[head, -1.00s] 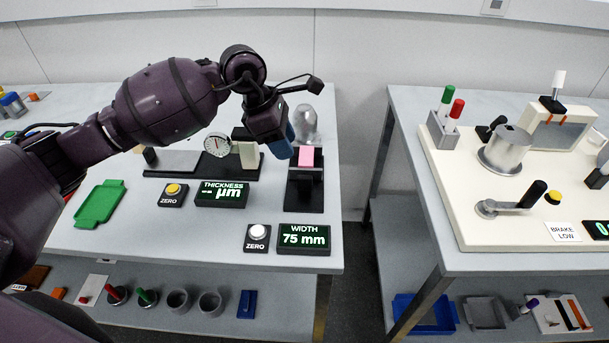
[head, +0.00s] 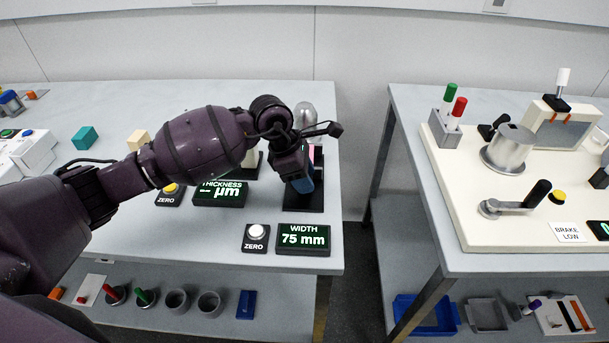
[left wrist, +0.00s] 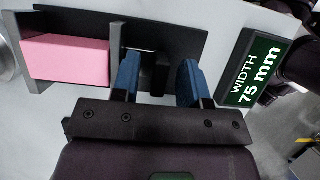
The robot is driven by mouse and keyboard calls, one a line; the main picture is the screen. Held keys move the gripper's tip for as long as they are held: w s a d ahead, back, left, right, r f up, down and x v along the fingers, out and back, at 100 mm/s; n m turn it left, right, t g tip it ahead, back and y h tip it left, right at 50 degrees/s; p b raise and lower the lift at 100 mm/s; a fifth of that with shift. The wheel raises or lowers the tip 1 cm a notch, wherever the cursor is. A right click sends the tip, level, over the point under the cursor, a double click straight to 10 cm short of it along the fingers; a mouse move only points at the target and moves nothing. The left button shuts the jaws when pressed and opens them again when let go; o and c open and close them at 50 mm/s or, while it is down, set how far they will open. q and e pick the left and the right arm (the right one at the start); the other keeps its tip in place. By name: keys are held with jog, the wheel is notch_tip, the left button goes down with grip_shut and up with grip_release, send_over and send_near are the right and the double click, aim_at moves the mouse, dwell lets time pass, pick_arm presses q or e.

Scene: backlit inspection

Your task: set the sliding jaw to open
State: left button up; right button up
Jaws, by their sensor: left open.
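The width gauge is a dark base (head: 291,201) near the right edge of the left table. In the left wrist view a pink block (left wrist: 66,60) sits between its end plate and the dark sliding jaw (left wrist: 116,58). A black handle (left wrist: 160,74) is beyond the jaw, on the side away from the block. My left gripper (left wrist: 158,82) is open, with one blue finger on each side of the handle; contact is unclear. In the head view my left gripper (head: 303,184) hides much of the gauge. The width display (head: 303,238) reads 75 mm. My right gripper is out of view.
The ZERO button (head: 256,234) stands left of the width display. The thickness display (head: 219,193) is farther left, partly under my arm. A silver round-topped object (head: 305,113) stands behind the gauge. A gap separates this table from the right one.

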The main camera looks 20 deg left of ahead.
pick_arm(q)
grip_shut()
jog(key=shift+s+d+r+p, duration=0.15)
jog(key=shift+s+p, duration=0.15)
jog(key=shift+s, duration=0.2)
jog(key=shift+s+d+r+p, duration=0.1)
jog(key=shift+s+p, duration=0.15)
jog(key=shift+s, duration=0.25)
jog(key=shift+s+d+f, duration=0.1)
jog(key=shift+s+f, duration=0.05)
jog(key=shift+f, duration=0.1)
grip_release()
jog(key=shift+s, duration=0.1)
